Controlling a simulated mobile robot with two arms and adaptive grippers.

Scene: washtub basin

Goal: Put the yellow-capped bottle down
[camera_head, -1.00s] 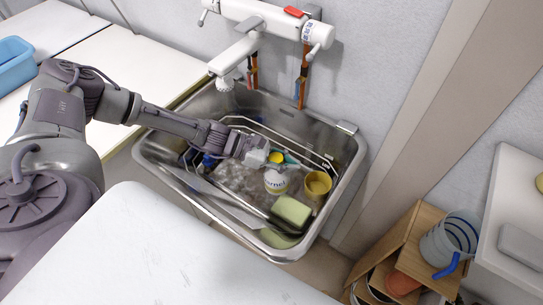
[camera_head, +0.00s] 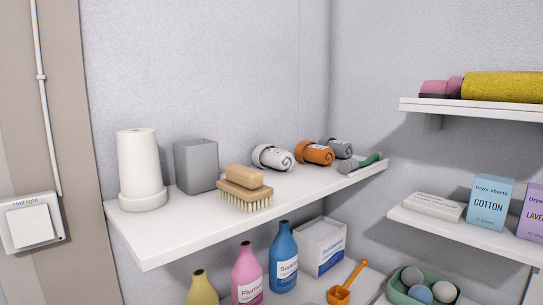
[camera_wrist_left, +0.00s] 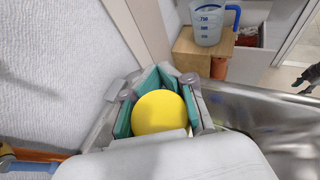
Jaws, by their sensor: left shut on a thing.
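The bottle's round yellow cap (camera_wrist_left: 157,112) shows in the left wrist view, between the green pads of my left gripper (camera_wrist_left: 155,105). My left gripper is shut on the bottle. The bottle's body is mostly hidden below the cap and behind the gripper. The steel rim of the basin (camera_wrist_left: 262,100) is at the right of the gripper. The head view shows neither gripper and not the bottle.
In the head view a white shelf (camera_head: 165,236) holds a grey cup (camera_head: 196,165), a brush (camera_head: 245,197) and rolled cloths. Bottles stand below it. In the left wrist view a measuring jug (camera_wrist_left: 208,24) stands on a wooden crate (camera_wrist_left: 192,58) beyond the basin.

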